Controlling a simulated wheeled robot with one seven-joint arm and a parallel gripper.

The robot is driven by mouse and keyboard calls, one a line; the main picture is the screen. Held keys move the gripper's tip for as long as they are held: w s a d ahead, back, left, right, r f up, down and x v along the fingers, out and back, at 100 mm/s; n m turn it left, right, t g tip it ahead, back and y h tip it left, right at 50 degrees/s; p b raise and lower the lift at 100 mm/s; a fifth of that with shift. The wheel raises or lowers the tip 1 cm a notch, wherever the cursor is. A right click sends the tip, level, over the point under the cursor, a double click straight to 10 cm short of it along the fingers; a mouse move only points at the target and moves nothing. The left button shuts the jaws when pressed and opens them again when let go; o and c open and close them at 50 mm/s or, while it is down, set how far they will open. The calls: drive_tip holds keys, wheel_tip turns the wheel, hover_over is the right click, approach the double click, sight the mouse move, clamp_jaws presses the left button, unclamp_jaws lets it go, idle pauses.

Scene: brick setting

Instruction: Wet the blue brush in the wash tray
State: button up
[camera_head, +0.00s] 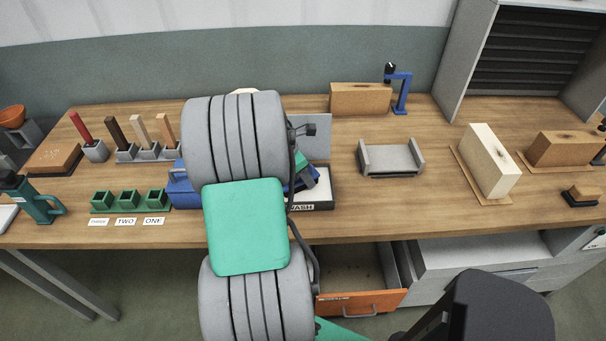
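The wash tray (319,204) is a pale tray with a dark front edge marked WASH, near the table's front edge at the picture's middle. My arm crosses in front of it and hides its left part. Small green, blue and dark grey parts show above the tray at my arm's right edge. I cannot tell which of these belong to my gripper and whether any is the blue brush. My gripper's fingers are hidden behind the arm, so their opening and any hold cannot be seen.
Several upright handles, one a red handle (81,127), stand in grey holders at the left. Green cups (128,199) sit before them. A blue box (182,192) is partly hidden by my arm. A grey cradle (391,158) stands right of the tray. An orange-fronted drawer (360,303) is open below.

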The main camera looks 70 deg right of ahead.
drive_tip(key=shift+r+p, duration=3.55)
drive_tip(key=shift+p, duration=0.15)
drive_tip(key=shift+f, duration=0.1)
drive_tip(key=shift+w, duration=0.1)
